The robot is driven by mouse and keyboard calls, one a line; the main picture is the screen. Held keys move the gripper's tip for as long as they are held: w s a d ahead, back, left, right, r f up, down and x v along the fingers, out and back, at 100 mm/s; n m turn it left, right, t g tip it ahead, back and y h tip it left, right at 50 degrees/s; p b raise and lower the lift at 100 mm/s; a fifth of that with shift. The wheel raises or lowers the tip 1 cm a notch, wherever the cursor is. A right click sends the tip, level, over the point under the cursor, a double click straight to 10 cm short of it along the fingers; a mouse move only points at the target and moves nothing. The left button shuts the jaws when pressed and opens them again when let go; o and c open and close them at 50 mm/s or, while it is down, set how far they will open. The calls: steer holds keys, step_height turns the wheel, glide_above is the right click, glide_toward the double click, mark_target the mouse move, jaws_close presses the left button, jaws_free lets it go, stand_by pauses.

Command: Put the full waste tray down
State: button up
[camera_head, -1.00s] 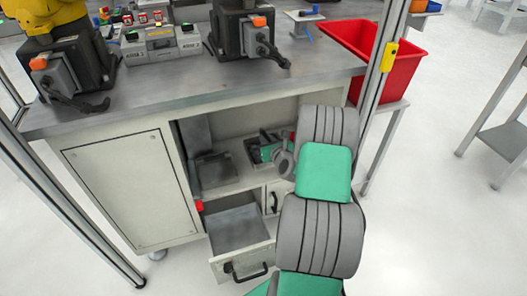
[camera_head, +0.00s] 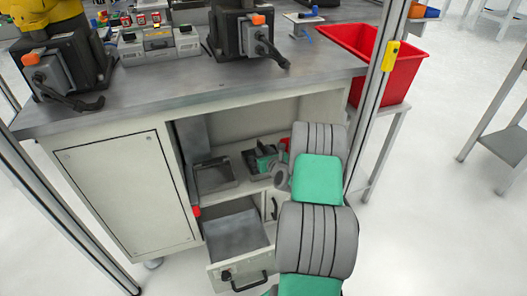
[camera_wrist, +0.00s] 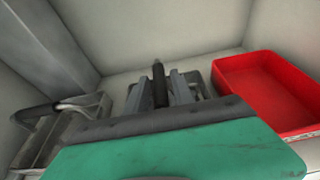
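My gripper (camera_head: 264,158) reaches into the open bay of the cabinet, at a grey tray (camera_head: 250,168) on the right part of the shelf. In the wrist view a black upright handle (camera_wrist: 159,82) stands between my two grey fingers. The tray under it shows only in part, and whether the fingers press on the handle is not clear. The tray seems to be at shelf level, but its underside is hidden. My wrist hides its contents. A second grey tray (camera_head: 213,176) with a dark handle stands to its left, also in the wrist view (camera_wrist: 60,135).
A red bin (camera_wrist: 262,92) stands right of the handle in the wrist view. Below the bay a drawer (camera_head: 238,240) is pulled open and looks empty. The cabinet's side walls and worktop (camera_head: 200,92) close in the bay. A large red crate (camera_head: 375,60) stands at right.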

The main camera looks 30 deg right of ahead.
steer(key=shift+o, duration=0.8)
